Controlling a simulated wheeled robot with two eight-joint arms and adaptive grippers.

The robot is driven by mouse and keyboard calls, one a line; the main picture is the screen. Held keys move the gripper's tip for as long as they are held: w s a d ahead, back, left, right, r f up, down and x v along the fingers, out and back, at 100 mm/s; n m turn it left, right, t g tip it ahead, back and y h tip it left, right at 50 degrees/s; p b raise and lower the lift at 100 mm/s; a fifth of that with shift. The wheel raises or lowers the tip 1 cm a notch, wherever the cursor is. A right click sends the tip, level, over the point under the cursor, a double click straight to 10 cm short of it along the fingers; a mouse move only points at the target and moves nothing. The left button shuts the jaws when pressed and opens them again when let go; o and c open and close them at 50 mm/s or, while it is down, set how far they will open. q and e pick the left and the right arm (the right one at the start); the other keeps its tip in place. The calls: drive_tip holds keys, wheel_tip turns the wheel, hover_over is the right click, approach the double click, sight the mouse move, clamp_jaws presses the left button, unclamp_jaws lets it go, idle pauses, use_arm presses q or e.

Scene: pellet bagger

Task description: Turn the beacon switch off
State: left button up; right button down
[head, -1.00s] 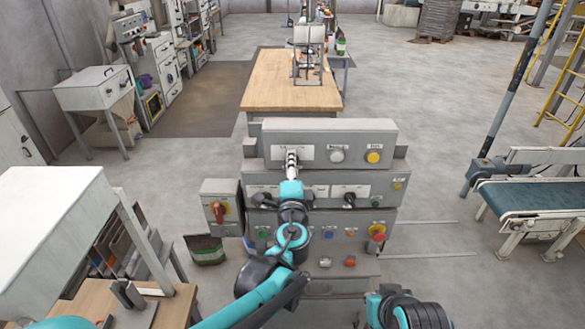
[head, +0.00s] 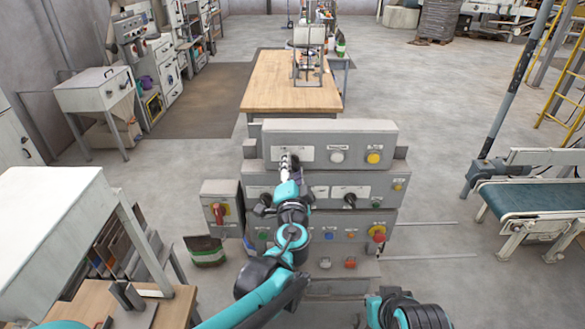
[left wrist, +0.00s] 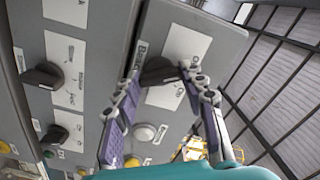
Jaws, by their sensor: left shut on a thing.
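The beacon switch is a black knob (left wrist: 160,71) on a white plate on the upper face of the grey control panel (head: 365,139). A partly hidden label beside it starts with "B". In the left wrist view my left gripper (left wrist: 162,76) has its two fingers on either side of the knob and is shut on it. In the head view the left gripper (head: 291,163) is at the left of the panel's top row and hides the knob. My right gripper is not in view; only part of that arm shows at the bottom.
In the top row a white button (head: 337,157) and a yellow button (head: 374,158) sit right of the gripper. Black knobs such as this one (head: 350,200) are in the row below. A red stop button (head: 379,231) is at lower right. A red-handled switch box (head: 219,207) stands left.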

use_arm(q)
drive_tip(key=o, duration=1.2)
drive_tip(key=shift+c, duration=0.2)
drive_tip(key=shift+s, duration=0.1)
drive_tip(key=s, duration=1.2)
drive_tip(key=shift+w, duration=0.1)
